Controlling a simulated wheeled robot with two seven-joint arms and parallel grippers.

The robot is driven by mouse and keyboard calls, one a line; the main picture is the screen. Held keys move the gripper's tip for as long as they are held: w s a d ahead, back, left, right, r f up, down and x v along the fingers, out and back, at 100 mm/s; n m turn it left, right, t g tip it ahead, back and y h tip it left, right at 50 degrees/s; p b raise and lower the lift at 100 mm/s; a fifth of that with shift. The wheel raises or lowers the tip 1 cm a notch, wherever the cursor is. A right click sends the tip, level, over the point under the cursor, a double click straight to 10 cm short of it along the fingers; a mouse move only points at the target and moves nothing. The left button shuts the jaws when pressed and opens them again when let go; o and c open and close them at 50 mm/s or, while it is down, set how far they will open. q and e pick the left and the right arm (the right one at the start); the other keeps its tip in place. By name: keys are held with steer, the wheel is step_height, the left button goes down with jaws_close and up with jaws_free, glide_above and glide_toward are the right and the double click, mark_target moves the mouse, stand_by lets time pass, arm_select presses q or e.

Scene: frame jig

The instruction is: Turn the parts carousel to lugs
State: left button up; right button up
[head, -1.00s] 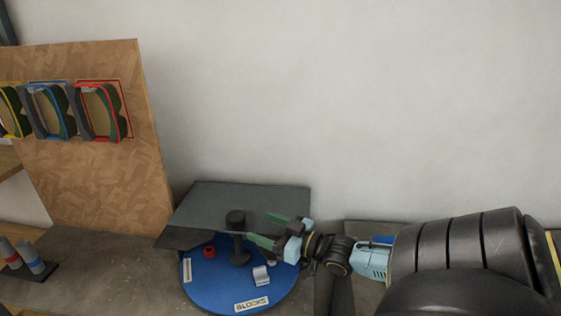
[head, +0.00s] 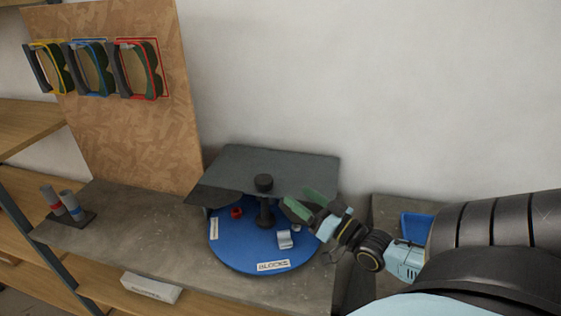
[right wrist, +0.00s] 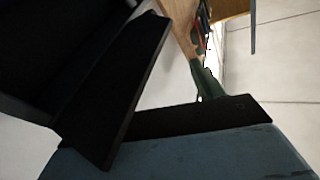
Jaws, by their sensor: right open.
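The parts carousel is a blue round disc (head: 240,255) on the bench, with a dark post and black knob (head: 264,182) at its middle. A dark grey cover (head: 285,165) hangs over its back part. A label reading BLOCKS (head: 272,266) faces the front; another label (head: 214,229) at the left edge is too small to read. A red ring (head: 236,212) and a light grey block (head: 285,239) sit on the disc. My right gripper (head: 301,203) is open and empty, just right of the post and apart from it. My left gripper is not in view.
A board with several framed hanging items (head: 140,70) stands at the back left. A white box (head: 151,288) lies on the lower shelf. A blue bin (head: 416,226) stands right, partly behind my arm.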

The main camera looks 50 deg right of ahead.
steer(key=w+a+m+t+h+b, duration=0.25)
steer(key=m+h, duration=0.45)
steer(key=m, duration=0.5)
steer(key=m+g+h+b, duration=0.85)
steer(key=m+g, duration=0.55)
steer(key=m, duration=1.9)
glide_toward(261, 185)
steer(key=shift+h, duration=0.35)
steer(key=x, duration=0.6)
steer(key=p+x, duration=0.1)
steer(key=x, duration=0.5)
steer(key=shift+w+d+f+p, duration=0.15)
steer(key=shift+w+f+p, duration=0.05)
steer(key=shift+p, duration=0.1)
steer(key=c, duration=1.3)
steer(key=shift+c, duration=0.2)
